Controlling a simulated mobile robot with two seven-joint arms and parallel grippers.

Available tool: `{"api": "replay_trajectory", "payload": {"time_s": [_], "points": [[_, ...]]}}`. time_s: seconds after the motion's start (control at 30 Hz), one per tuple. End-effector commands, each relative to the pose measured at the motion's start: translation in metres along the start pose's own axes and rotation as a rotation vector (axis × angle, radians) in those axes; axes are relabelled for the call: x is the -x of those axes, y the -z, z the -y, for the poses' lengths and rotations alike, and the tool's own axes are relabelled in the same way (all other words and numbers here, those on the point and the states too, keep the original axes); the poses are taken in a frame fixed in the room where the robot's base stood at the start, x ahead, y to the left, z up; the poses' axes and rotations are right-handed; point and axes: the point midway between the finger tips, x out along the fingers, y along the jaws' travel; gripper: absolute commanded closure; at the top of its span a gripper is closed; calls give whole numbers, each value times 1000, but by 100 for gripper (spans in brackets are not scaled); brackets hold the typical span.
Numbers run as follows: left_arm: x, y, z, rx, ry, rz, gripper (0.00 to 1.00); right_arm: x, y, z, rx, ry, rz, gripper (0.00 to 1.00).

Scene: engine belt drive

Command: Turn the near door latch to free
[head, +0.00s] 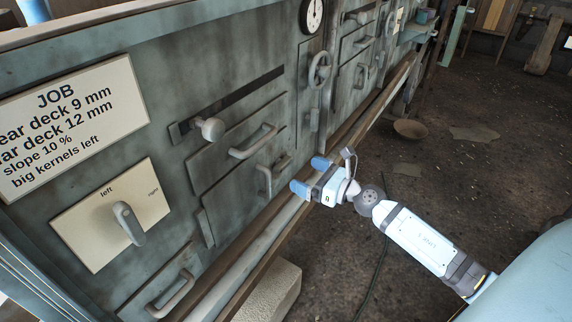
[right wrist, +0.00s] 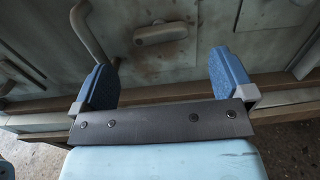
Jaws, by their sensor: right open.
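What looks like the near door latch (head: 282,163) is a small grey lever on the grey-green machine front, just right of an upright bar handle (head: 265,181). In the right wrist view the latch (right wrist: 160,34) lies roughly level across its plate, ahead of the fingers. My right gripper (head: 310,175) is in front of the lower panel, apart from the latch. Its blue fingers are spread wide with nothing between them, and they also show in the right wrist view (right wrist: 160,85). My left gripper is not in view.
A left/right lever (head: 130,224) sits on a cream plate below a JOB sign (head: 72,125). A slider knob (head: 211,129), a drawer handle (head: 254,142) and a handwheel (head: 320,71) stick out. A ledge (head: 262,243) runs along the bottom. A pale block (head: 272,292) and bowl (head: 410,129) are on the floor.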

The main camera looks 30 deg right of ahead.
Motion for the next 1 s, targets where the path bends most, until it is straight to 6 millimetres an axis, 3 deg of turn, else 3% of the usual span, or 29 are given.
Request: {"api": "replay_trajectory", "payload": {"time_s": [0.1,0.33,0.77,1.0], "points": [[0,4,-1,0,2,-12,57,-26,-2,0,-1,-1,3,0],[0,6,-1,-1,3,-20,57,-59,-1,0,-3,1,3,0],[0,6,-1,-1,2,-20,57,-70,0,-1,-3,-1,0,0],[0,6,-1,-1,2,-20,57,-70,0,-1,-3,-1,0,49]]}}
